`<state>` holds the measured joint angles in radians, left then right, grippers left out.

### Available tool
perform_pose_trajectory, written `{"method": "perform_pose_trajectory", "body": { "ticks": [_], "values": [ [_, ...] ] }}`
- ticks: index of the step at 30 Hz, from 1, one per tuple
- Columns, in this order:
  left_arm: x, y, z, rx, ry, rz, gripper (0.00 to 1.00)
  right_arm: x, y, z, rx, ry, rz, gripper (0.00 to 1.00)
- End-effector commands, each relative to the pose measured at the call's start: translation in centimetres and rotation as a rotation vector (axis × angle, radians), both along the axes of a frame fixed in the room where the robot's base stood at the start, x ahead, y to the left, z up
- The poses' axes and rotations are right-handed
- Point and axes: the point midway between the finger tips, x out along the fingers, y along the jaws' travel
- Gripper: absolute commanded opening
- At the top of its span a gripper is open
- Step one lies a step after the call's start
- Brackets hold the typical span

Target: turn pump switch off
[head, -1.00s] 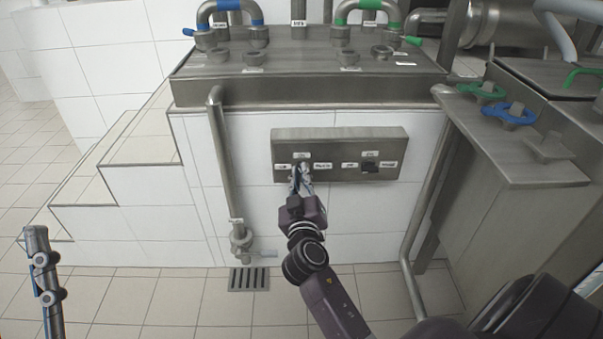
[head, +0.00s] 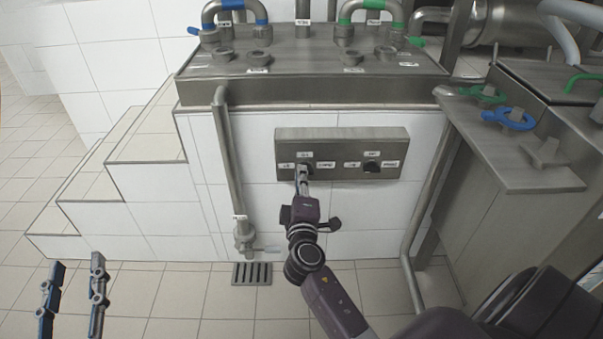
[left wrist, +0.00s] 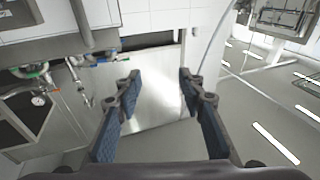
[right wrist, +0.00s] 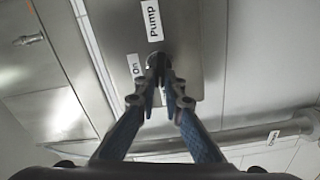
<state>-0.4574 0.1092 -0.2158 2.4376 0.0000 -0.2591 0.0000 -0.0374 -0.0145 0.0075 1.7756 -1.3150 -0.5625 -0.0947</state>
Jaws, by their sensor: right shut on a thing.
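The pump switch (head: 308,167) is the dark left knob on the steel control panel (head: 340,140) on the tiled wall. In the right wrist view the switch (right wrist: 157,62) sits between labels reading "Pump" and "On". My right gripper (head: 302,180) is at this knob, and its fingertips (right wrist: 161,82) are shut on it, partly hiding it. From these views I cannot tell the exact angle of the knob. My left gripper (head: 73,270) is at the lower left of the head view, open and empty. Its spread fingers also show in the left wrist view (left wrist: 158,78).
A second dark knob (head: 372,167) is on the right of the panel. A vertical pipe (head: 227,150) runs left of it, with a floor drain (head: 252,273) below. Tiled steps (head: 150,150) rise at left. A steel cabinet (head: 490,190) stands at right. The middle floor is open.

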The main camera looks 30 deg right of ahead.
Motion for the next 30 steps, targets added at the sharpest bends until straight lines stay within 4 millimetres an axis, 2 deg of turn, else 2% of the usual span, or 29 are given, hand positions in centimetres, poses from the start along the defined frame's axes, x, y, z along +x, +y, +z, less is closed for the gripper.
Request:
{"method": "perform_pose_trajectory", "body": {
  "ticks": [6, 13, 30],
  "values": [
    [0.1, 0.3, -2.5, 0.030, 0.114, 0.007, 0.36, 0.0, 0.1, -0.2, -0.113, 0.072, 0.002, 0.00],
    [-0.1, 0.6, -4.2, 0.048, 0.185, 0.012, 0.36, 0.0, 0.1, -0.3, -0.181, 0.113, 0.001, 0.00],
    [-0.1, 0.6, -4.7, 0.054, 0.208, 0.013, 0.36, 0.0, 0.1, -0.5, -0.204, 0.128, 0.003, 0.00]
  ]
}}
